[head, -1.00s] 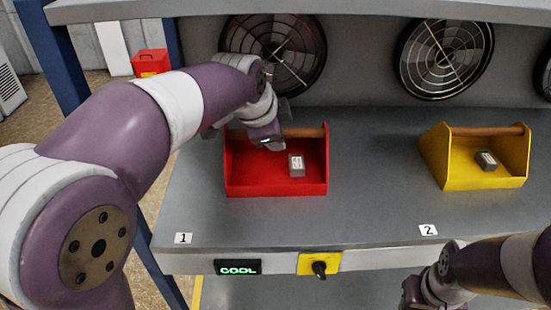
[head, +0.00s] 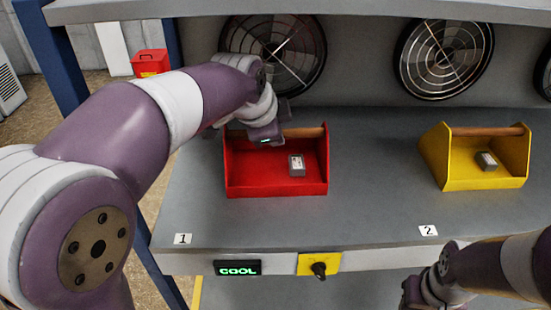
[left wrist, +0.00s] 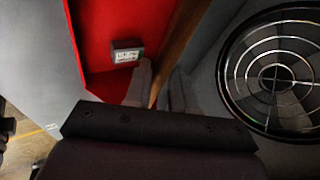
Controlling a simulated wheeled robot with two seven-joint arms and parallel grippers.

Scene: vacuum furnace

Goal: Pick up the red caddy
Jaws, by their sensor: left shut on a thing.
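The red caddy (head: 275,190) sits on the grey shelf above the label 1, with a small grey block (head: 297,165) inside it. Its wooden handle bar (head: 305,132) runs along the top at the back. My left gripper (head: 272,138) is at the left part of this bar. In the left wrist view the fingers (left wrist: 160,88) are shut on the wooden bar (left wrist: 180,45), one on each side. The block also shows in that view (left wrist: 126,55). My right gripper (head: 415,295) is low at the bottom right, far from the caddy; its fingers are not clear.
A yellow caddy (head: 485,182) with a wooden bar and a grey block stands to the right, above label 2. Round fans (head: 275,50) are in the back wall. An upper panel (head: 300,10) overhangs the shelf. Bare shelf (head: 375,180) lies between the caddies.

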